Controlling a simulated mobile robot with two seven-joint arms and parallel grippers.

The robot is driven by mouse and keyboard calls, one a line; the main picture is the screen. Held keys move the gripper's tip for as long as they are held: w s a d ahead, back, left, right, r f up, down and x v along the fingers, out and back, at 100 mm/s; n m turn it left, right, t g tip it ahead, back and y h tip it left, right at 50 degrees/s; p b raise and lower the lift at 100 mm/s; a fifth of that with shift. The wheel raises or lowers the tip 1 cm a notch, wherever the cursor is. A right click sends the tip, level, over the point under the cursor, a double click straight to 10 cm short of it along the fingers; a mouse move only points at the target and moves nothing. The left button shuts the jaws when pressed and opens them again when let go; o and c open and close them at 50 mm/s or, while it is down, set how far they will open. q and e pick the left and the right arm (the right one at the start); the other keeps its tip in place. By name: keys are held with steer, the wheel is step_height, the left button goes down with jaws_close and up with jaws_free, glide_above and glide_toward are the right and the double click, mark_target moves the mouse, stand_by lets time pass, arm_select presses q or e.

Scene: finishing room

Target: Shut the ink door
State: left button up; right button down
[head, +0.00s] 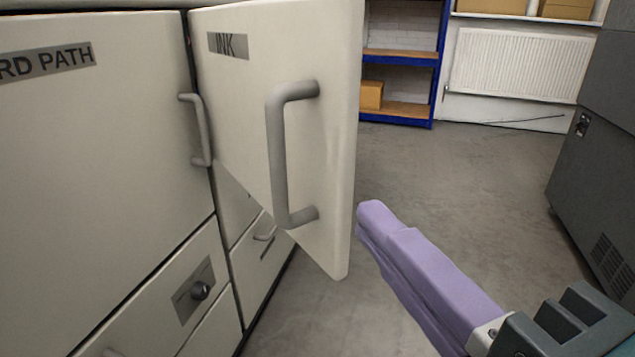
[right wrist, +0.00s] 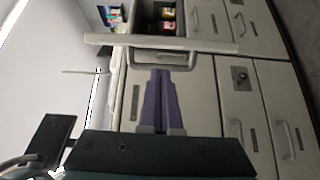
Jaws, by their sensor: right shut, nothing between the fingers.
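The ink door (head: 240,110) stands open, swung out from the cabinet. It bears an INK label (head: 228,45) and a grey bar handle (head: 280,155). In the right wrist view the ink door (right wrist: 105,40) shows nearly edge-on, with its handle (right wrist: 192,62) just beyond my fingertips. My right gripper (head: 368,212) has purple fingers, shut and empty, to the right of the door's free edge in the head view. The right gripper also shows in the right wrist view (right wrist: 160,74). I cannot tell whether the fingertips touch anything. My left gripper is out of view.
The neighbouring cabinet door (head: 90,150) is shut, with its own handle (head: 200,130). Below are drawers and a knob (head: 200,291). A dark grey machine (head: 600,180) stands at the right. Blue shelving (head: 436,75) and a radiator (head: 520,62) are behind. The floor (head: 450,170) between is clear.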

mark_target(323, 175)
steer(key=x, duration=1)
steer(key=shift+s+a+f+b, duration=0.1)
steer(key=shift+a+f+b, duration=0.05)
steer(key=shift+a+b, duration=0.15)
steer(key=shift+d, duration=0.2)
